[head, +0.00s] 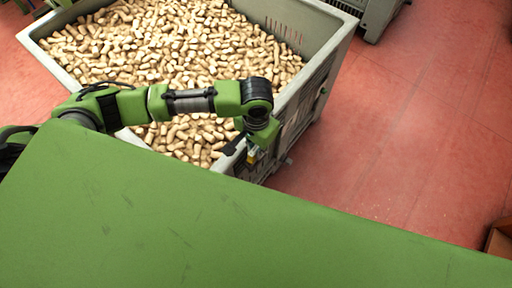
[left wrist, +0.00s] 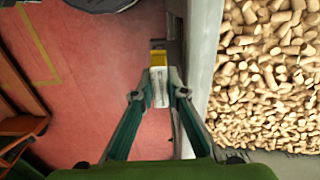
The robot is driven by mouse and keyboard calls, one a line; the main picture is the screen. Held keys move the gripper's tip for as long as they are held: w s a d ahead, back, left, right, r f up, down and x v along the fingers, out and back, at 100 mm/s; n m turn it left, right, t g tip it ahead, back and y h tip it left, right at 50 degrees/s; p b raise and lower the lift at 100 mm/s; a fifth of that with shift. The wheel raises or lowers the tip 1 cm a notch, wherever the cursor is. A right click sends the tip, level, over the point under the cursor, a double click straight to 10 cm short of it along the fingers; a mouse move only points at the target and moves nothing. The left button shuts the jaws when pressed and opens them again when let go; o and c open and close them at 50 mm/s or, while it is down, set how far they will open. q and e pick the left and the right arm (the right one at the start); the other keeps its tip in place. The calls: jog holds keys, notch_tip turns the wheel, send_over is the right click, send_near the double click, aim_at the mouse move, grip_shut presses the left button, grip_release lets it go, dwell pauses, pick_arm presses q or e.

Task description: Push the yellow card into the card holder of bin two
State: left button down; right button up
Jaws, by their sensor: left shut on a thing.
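My left gripper (head: 252,152) hangs at the outer side of a grey bin (head: 308,28) full of cork stoppers, near its front right corner. The yellow card (head: 252,158) shows small at its fingertips. In the left wrist view, the gripper (left wrist: 161,80) is shut on the card, a yellow end (left wrist: 158,58) with a pale, printed part between the fingers. The card is just left of the bin's rim (left wrist: 206,50), above the floor in the picture. I cannot make out the card holder clearly, nor whether the card touches it. My right gripper is not in view.
Another grey bin (head: 380,14) stands at the top right. A brown wooden thing (head: 500,238) is at the right edge. The red floor (head: 410,120) between them is clear. In the left wrist view, brown wooden parts (left wrist: 22,125) lie at the left.

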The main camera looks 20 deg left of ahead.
pick_arm(q)
jog(key=shift+f, duration=0.6)
dwell(0.3)
jog(key=shift+f, duration=1.05)
dwell(0.8)
jog(key=c, duration=1.9)
grip_release()
jog(key=shift+r, duration=0.25)
notch_tip(320, 180, up, 12)
jog(key=shift+d+f, duration=0.15)
jog(key=shift+f, duration=0.05)
jog(key=shift+s, duration=0.1)
